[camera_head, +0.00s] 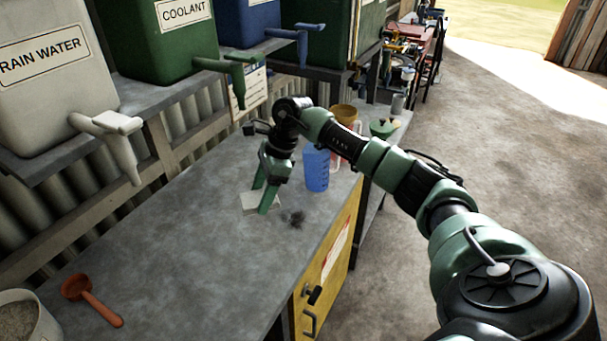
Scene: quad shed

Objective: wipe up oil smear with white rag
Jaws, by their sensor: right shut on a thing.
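The white rag (249,203) lies on the grey bench top. My right gripper (263,200) reaches down over the bench with its green fingers at the rag, shut on it. The fingers cover part of the rag. The oil smear (293,218) is a small dark patch on the bench, just right of the rag and nearer the front edge. The rag and the smear look apart. My left gripper is not in view.
A blue cup (316,169) stands close behind the smear, with a yellow container (345,118) further back. An orange scoop (92,299) and a pale bucket (25,318) are at the front left. Tanks with taps overhang the bench's left side. The middle of the bench is clear.

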